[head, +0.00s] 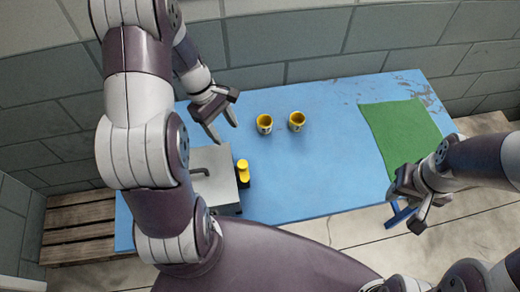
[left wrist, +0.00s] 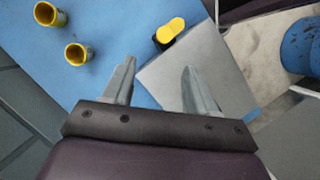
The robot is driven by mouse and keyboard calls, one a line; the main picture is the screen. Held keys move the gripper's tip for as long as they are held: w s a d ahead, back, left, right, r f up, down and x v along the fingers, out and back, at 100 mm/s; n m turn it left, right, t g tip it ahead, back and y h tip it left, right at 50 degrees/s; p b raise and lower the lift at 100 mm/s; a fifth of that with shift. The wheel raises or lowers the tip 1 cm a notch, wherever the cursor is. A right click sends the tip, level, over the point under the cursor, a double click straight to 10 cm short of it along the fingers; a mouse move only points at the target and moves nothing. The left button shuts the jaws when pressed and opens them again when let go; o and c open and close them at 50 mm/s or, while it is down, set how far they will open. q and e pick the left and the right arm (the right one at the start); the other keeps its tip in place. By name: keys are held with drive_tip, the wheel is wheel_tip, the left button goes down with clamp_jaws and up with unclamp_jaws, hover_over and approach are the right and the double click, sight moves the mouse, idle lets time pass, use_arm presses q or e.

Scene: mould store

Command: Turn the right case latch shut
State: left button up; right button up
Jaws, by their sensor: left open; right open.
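The case (head: 218,160) is a flat grey box with a dark handle at the left front of the blue table. A yellow piece with a black base (head: 243,172) sits at its right edge; I cannot tell whether this is the right latch or how it is turned. The piece also shows in the left wrist view (left wrist: 171,31), beside the grey case top (left wrist: 205,62). My left gripper (head: 221,130) is open and empty above the case's far side; its fingers show apart in the left wrist view (left wrist: 158,72). My right gripper (head: 404,213) is open and empty near the table's front right edge.
A green mat (head: 400,130) lies at the right. A wooden pallet (head: 75,230) is on the floor at left. The table's middle is clear.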

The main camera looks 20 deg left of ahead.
sight(243, 164)
use_arm(q)
drive_tip(key=shift+n, duration=0.3)
drive_tip(key=x, duration=0.8)
drive_tip(key=p+x, duration=0.1)
drive_tip(key=x, duration=0.3)
drive_tip(key=shift+s+d+r, duration=0.2)
drive_tip(key=shift+s, duration=0.2)
drive_tip(key=shift+s+d+f, duration=0.15)
drive_tip(key=shift+f, duration=0.2)
drive_tip(key=c, duration=1)
drive_tip(key=shift+c, duration=0.2)
